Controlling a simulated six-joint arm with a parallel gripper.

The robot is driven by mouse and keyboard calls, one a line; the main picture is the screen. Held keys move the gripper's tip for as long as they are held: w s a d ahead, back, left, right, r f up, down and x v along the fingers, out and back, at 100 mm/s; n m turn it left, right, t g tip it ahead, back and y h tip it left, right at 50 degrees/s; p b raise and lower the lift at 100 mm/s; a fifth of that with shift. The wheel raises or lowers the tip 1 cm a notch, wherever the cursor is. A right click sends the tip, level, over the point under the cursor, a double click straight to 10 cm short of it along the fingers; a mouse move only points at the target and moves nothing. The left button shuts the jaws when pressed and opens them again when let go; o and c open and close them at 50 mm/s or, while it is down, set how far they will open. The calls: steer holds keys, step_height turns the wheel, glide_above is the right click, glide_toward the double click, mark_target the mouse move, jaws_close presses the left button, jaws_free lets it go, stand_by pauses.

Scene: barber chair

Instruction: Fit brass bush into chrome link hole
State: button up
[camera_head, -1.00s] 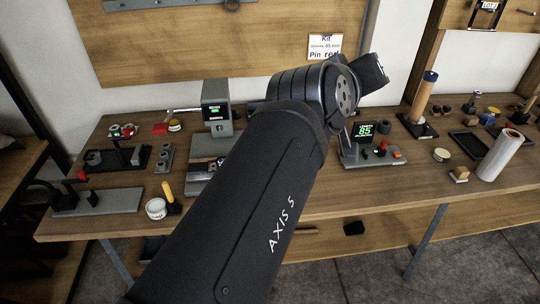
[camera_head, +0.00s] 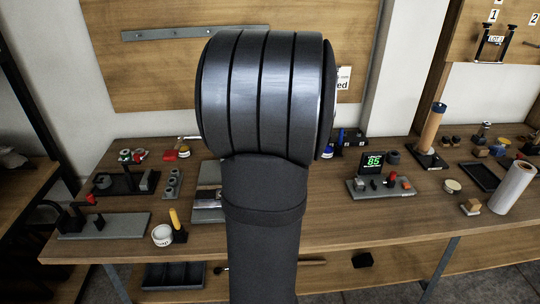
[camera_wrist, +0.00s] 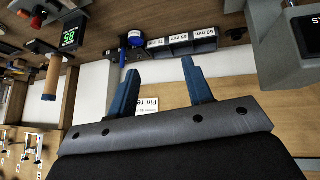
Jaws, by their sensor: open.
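My gripper (camera_wrist: 160,78) shows in the wrist view with two blue fingers spread apart and nothing between them. In the head view it is hidden behind my arm. I cannot make out the brass bush for certain in either view. A shiny metal part (camera_head: 208,197) lies on a grey fixture left of my arm in the head view, partly covered by the arm. It may be the chrome link, but no hole can be told at this size.
The bench (camera_head: 330,215) holds a black fixture (camera_head: 125,182), a clamp plate (camera_head: 100,226), a lit 85 display (camera_head: 374,161), a black tray (camera_head: 481,176) and a paper roll (camera_head: 513,187). Labelled bins (camera_wrist: 185,43) and a grey machine (camera_wrist: 285,60) show in the wrist view.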

steer(key=a+f+m+g+y, duration=0.1)
steer(key=a+f+g+y, duration=0.1)
steer(key=a+f, duration=0.55)
steer(key=shift+s+d+x, duration=0.1)
steer(key=shift+d+x, duration=0.4)
steer(key=shift+x, duration=2.65)
steer(key=shift+s+d+x, duration=0.15)
steer(key=shift+d+x, duration=0.3)
steer(key=shift+x, duration=2.75)
steer(key=shift+s+d+x, duration=0.1)
steer(key=shift+d+x, duration=0.4)
steer(key=shift+x, duration=2.65)
steer(key=shift+f, duration=0.1)
steer(key=shift+c, duration=0.2)
jaws_close()
